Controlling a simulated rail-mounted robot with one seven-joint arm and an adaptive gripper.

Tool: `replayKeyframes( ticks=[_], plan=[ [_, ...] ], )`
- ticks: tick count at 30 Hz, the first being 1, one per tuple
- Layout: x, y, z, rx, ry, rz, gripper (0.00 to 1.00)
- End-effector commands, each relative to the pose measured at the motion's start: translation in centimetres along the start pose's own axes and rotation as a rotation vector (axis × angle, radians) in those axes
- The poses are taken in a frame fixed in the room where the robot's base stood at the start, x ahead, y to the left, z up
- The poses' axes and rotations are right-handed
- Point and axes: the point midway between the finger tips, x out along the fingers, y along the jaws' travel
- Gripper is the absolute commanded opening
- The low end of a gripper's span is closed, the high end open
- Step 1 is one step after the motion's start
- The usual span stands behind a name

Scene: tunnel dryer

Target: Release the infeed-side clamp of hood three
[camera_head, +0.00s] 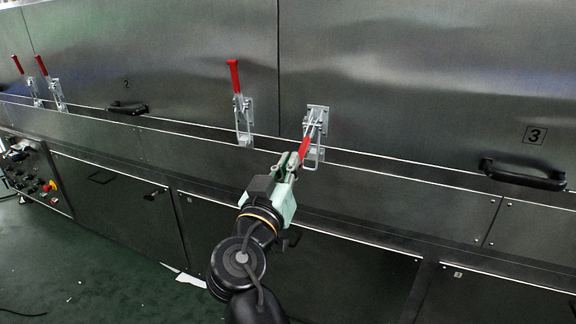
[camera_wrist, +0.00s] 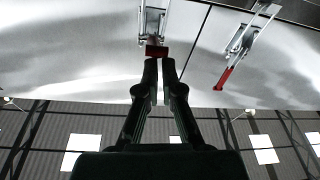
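The clamp (camera_head: 317,123) at the left end of hood three (camera_head: 430,80) is a metal toggle clamp with a red handle (camera_head: 306,148). The handle slants down and outward toward my gripper (camera_head: 289,163). In the wrist view this clamp (camera_wrist: 152,22) is at top centre, with its red handle end (camera_wrist: 157,51) right at my fingertips (camera_wrist: 159,62). The fingers are close together with a narrow light gap between them. They overlap the lower edge of the handle, and I cannot tell whether they grip it or only stand just short of it.
A neighbouring clamp (camera_head: 242,110) to the left has its red handle upright; it also shows in the wrist view (camera_wrist: 238,42). Two more clamps (camera_head: 47,82) are far left. A black hood handle (camera_head: 522,174) is at right. A control panel (camera_head: 30,172) stands at lower left.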

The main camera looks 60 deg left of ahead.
Motion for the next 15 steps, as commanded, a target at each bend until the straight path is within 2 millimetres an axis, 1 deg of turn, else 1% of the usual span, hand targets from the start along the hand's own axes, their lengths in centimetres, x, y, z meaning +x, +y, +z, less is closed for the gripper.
replayKeyframes(
  ticks=[1, 11, 15],
  plan=[
    [-0.24, 0.15, 1.81, 0.011, -0.036, 0.005, 0.00],
    [-0.38, 0.27, 2.00, 0.011, -0.036, 0.006, 0.00],
    [-0.74, 0.31, 2.44, 0.010, -0.035, 0.007, 0.00]
  ],
)
